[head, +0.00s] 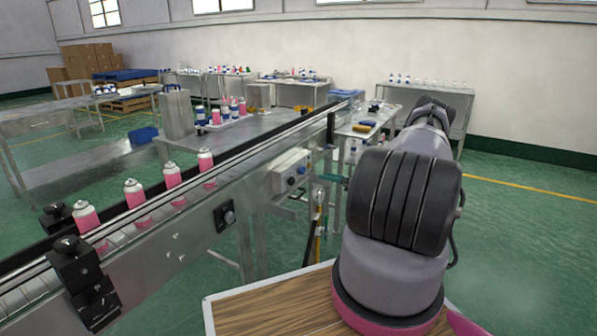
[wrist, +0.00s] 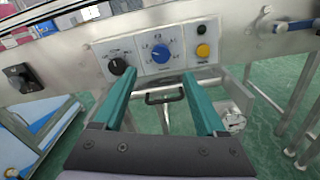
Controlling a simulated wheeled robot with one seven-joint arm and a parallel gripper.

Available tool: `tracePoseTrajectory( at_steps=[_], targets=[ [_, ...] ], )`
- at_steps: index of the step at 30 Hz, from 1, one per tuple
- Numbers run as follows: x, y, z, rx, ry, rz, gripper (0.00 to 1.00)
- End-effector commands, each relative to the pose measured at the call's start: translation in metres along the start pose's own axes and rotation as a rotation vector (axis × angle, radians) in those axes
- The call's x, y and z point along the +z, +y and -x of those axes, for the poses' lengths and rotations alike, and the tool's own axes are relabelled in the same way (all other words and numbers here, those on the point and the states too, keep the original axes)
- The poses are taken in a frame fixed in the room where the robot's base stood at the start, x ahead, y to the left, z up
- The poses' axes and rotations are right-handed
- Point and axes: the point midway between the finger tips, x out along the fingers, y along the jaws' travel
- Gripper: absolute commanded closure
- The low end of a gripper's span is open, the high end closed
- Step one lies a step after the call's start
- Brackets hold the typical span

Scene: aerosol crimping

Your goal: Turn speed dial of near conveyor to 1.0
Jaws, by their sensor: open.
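The near conveyor's control box (head: 290,172) is mounted on the conveyor's side. In the wrist view its grey panel (wrist: 181,68) carries a blue dial (wrist: 161,53) with a ring of printed marks, too small to read surely. A black knob (wrist: 118,66) sits left of the blue dial. In the head view my arm hides most of the gripper.
The near conveyor (head: 190,225) carries several pink-and-white cans (head: 136,193). A separate black knob (head: 228,215) is on its side rail. A metal handle (wrist: 165,95) shows beneath the panel. A wooden tabletop (head: 270,308) lies below my arm.

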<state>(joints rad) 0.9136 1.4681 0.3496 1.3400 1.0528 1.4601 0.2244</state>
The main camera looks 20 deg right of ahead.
Motion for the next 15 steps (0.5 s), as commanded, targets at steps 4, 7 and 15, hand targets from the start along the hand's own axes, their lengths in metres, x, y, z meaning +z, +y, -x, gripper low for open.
tracePoseTrajectory(
  at_steps=[4, 7, 15],
  targets=[
    [-0.003, -0.002, -0.007, -0.007, -0.009, -0.008, 0.26],
    [-0.003, -0.002, -0.023, -0.005, -0.008, -0.007, 0.26],
    [-0.003, -0.002, -0.074, -0.005, -0.006, -0.006, 0.26]
  ],
)
